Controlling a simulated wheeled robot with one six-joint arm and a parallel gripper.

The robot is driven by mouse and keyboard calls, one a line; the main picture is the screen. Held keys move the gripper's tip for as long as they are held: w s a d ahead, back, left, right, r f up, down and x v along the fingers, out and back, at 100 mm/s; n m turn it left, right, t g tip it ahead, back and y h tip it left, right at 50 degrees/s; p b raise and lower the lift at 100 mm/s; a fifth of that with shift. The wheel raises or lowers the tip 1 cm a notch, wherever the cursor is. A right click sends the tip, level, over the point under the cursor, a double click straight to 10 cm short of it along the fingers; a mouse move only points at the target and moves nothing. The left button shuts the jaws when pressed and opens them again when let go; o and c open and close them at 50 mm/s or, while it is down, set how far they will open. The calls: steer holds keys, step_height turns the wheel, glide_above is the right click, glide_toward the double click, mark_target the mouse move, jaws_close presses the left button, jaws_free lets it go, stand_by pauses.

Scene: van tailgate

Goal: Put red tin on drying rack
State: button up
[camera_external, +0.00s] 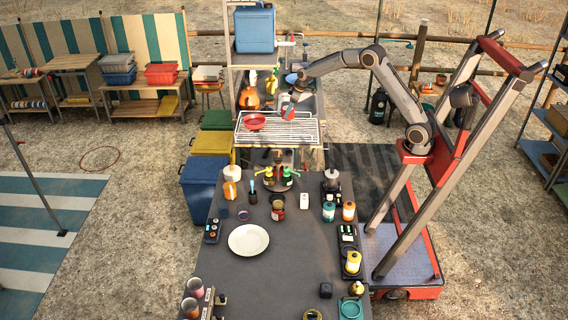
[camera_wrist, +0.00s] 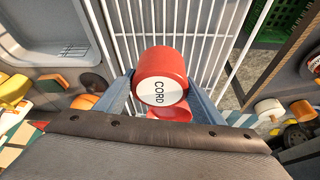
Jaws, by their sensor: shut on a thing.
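The red tin (camera_wrist: 162,65) shows in the wrist view with the word CORD on its pale round end. My gripper (camera_wrist: 160,92) is shut on it, one grey finger on each side. In the external view the tin (camera_external: 288,112) is at the far edge of the white wire drying rack (camera_external: 300,132), below my gripper (camera_external: 290,98). The rack's white bars (camera_wrist: 205,50) lie behind the tin in the wrist view. I cannot tell whether the tin touches the rack. A smaller red shape shows just below the tin in the wrist view, partly hidden.
A red dish (camera_external: 255,122) lies on the left of the rack. A sink basin (camera_wrist: 45,40) is beside the rack. A blue box (camera_external: 254,30) stands on the shelf behind. The near table holds a white plate (camera_external: 248,240) and several jars. The rack's right part looks clear.

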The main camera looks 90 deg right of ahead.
steer(key=shift+f+p, duration=0.8)
steer(key=shift+f, duration=2.35)
steer(key=shift+f, duration=0.15)
steer(key=o, duration=1.2)
